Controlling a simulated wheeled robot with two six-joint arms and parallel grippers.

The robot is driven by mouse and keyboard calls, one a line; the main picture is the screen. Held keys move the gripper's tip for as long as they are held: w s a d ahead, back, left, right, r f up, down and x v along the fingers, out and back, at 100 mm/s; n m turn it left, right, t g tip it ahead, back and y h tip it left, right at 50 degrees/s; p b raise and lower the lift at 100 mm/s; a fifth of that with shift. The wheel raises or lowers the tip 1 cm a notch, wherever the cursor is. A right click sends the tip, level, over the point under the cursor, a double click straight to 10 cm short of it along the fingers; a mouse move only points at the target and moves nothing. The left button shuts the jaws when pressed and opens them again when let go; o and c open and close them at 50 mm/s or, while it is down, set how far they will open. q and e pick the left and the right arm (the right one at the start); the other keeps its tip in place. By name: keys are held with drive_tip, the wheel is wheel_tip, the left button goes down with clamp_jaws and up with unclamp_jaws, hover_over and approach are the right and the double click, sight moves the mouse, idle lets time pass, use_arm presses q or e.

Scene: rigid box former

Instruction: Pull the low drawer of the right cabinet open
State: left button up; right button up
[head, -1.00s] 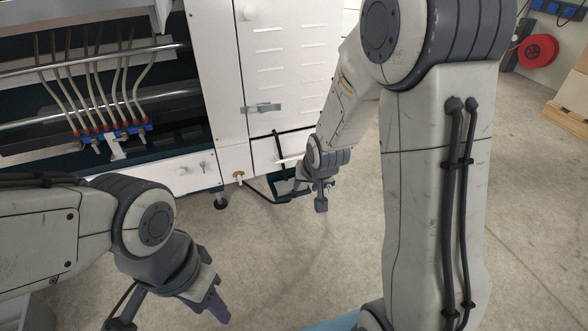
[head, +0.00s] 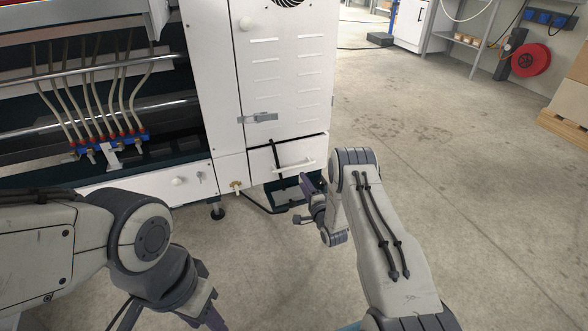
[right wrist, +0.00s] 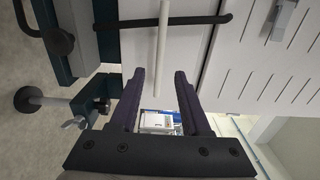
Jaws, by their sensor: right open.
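The right cabinet (head: 290,75) is white with vent slots. Its low drawer (head: 262,160) looks shut, its front in line with the cabinet face. A white bar handle (head: 295,167) crosses the drawer front. In the right wrist view the handle (right wrist: 162,45) runs upright in the picture, one end showing between the fingertips. My right gripper (head: 308,192) is open, just in front of and below the handle. Its two purple fingers (right wrist: 158,82) lie either side of the handle's line; I cannot tell the remaining depth. My left gripper (head: 212,316) is at the bottom edge, partly cut off.
A black strap or rod (head: 276,156) crosses the drawer front. A metal latch (head: 258,118) sits on the door above. Floor right of the cabinet is free.

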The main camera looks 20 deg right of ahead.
sight(294, 167)
drive_tip(key=w+b, duration=0.2)
drive_tip(key=w, duration=0.2)
drive_tip(key=w+b, duration=0.3)
drive_tip(key=w, duration=0.2)
drive_tip(key=shift+w+a, duration=0.2)
drive_tip(key=shift+w, duration=0.1)
clamp_jaws()
idle(1.0)
